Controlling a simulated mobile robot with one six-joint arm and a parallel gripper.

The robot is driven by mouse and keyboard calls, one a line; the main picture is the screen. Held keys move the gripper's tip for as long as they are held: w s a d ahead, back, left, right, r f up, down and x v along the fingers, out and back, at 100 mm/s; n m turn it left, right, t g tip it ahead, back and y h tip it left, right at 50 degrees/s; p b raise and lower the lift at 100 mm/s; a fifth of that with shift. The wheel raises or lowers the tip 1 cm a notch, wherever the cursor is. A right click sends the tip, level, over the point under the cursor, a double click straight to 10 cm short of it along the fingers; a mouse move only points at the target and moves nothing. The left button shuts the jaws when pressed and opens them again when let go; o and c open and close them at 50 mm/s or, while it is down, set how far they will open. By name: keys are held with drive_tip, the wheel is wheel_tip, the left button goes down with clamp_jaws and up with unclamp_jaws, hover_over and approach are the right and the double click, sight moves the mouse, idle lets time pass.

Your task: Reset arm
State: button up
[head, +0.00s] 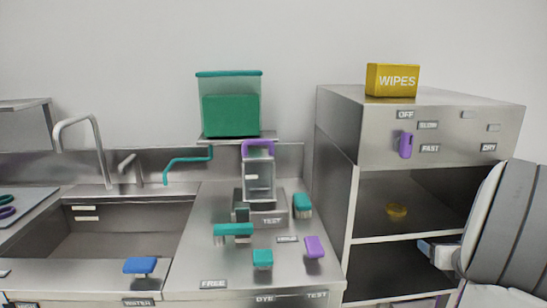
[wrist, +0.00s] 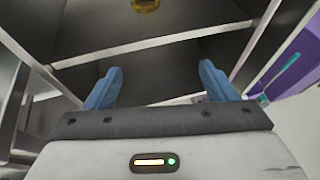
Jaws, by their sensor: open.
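My gripper (wrist: 158,90) is open and empty in the wrist view, its two blue fingers spread wide apart. It faces the shelves of the steel cabinet (wrist: 190,42). In the head view my gripper (head: 430,252) is at the right, in front of the cabinet's lower shelf opening, with my white and grey arm behind it. Nothing is between the fingers.
A yellow round item (head: 397,211) sits on the cabinet's upper shelf. A yellow WIPES box (head: 392,80) stands on the cabinet (head: 337,160). Left are a counter (head: 200,245) with a green bin (head: 230,104), teal and purple handles, and a sink (head: 120,235).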

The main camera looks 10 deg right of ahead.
drive_tip(key=a+r+n+g+y+p, duration=0.1)
drive_tip(key=a+r+n+y, duration=0.15)
drive_tip(key=a+n, duration=0.6)
drive_tip(key=w+a+r+n+g+y+p, duration=0.1)
drive_tip(key=a+n+g+y+p, duration=0.3)
drive_tip(key=a, duration=0.8)
drive_tip(key=a+r+n+t+y+b, duration=0.1)
drive_tip(key=a+n+y, duration=0.1)
drive_tip(key=a+n, duration=0.7)
drive_tip(key=s+a+n+g+h+p, duration=0.2)
drive_tip(key=s+a+n+g, duration=0.1)
drive_tip(key=s+n, duration=0.4)
drive_tip(key=s+a+r+n+g+h+p, duration=0.1)
drive_tip(key=s+a+n+g+h+p, duration=0.1)
drive_tip(key=s+a+n, duration=0.4)
drive_tip(key=s+n+g, duration=0.1)
drive_tip(key=n, duration=0.4)
drive_tip(key=shift+r, duration=0.3)
drive_tip(key=shift+c, duration=0.6)
